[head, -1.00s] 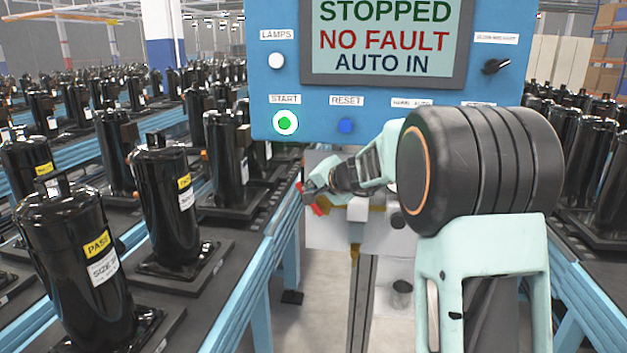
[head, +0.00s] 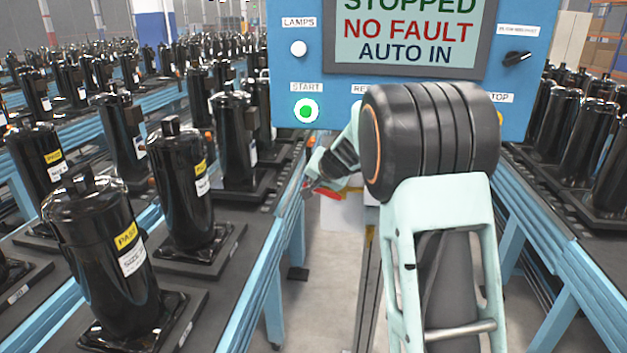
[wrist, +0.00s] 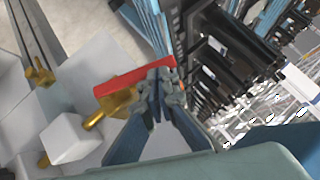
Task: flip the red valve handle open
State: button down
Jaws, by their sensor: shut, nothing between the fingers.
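The red valve handle (wrist: 125,78) is a flat bar in the wrist view, on a brass valve body (wrist: 112,104) joined to white blocks. My gripper (wrist: 160,82) is shut and empty, its fingertips right at the handle's free end and overlapping it in the picture. I cannot tell whether they touch. In the head view the red handle (head: 329,193) is a small strip beside my gripper (head: 309,182), mostly hidden by it. The brass valve is hard to make out there.
A blue control panel (head: 420,92) with a screen stands above and behind my arm. Rows of black compressors (head: 98,262) stand on conveyors at left and right. Another brass fitting (wrist: 40,72) shows in the wrist view.

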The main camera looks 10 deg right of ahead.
jog(key=shift+w+a+f+b, duration=0.1)
jog(key=shift+a+f+b, duration=0.2)
jog(key=shift+f+b, duration=0.2)
jog(key=shift+w+a+f+b, duration=0.1)
jog(key=shift+a+f+b, duration=0.15)
jog(key=shift+f+b, duration=0.2)
jog(key=shift+a+f, duration=0.1)
jog(key=s+a+r+p, duration=0.1)
jog(key=s+r+p, duration=0.1)
jog(key=s+r, duration=0.4)
notch_tip(320, 180, up, 5)
jog(key=shift+s+a+r, duration=0.1)
jog(key=shift+s+a, duration=0.3)
